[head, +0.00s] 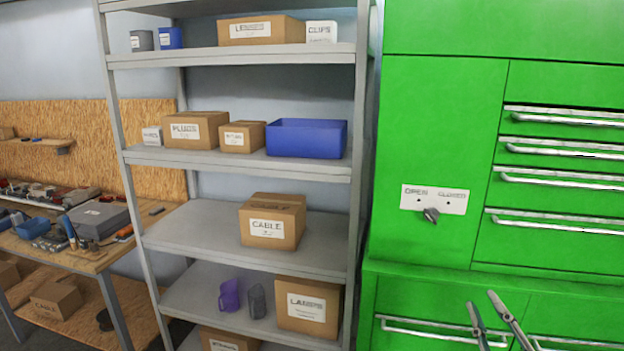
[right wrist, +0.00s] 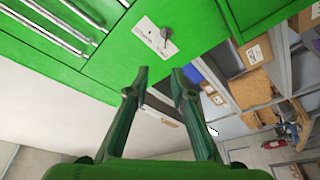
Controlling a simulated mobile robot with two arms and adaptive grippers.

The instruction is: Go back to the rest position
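My right gripper (head: 482,308) is at the lower right of the head view, in front of the green cabinet (head: 425,130). Its two fingers are apart with nothing between them. In the right wrist view my right gripper (right wrist: 158,80) also shows open and empty, pointing at the cabinet below the switch plate. The white plate (head: 434,198), labelled OPEN and CLOSED, carries a grey knob (head: 431,214). The knob also shows in the right wrist view (right wrist: 164,34), apart from the fingers. My left gripper is not in view.
A cluttered workbench (head: 95,262) is at the far left. Drawer handles (head: 560,150) stick out from the cabinet.

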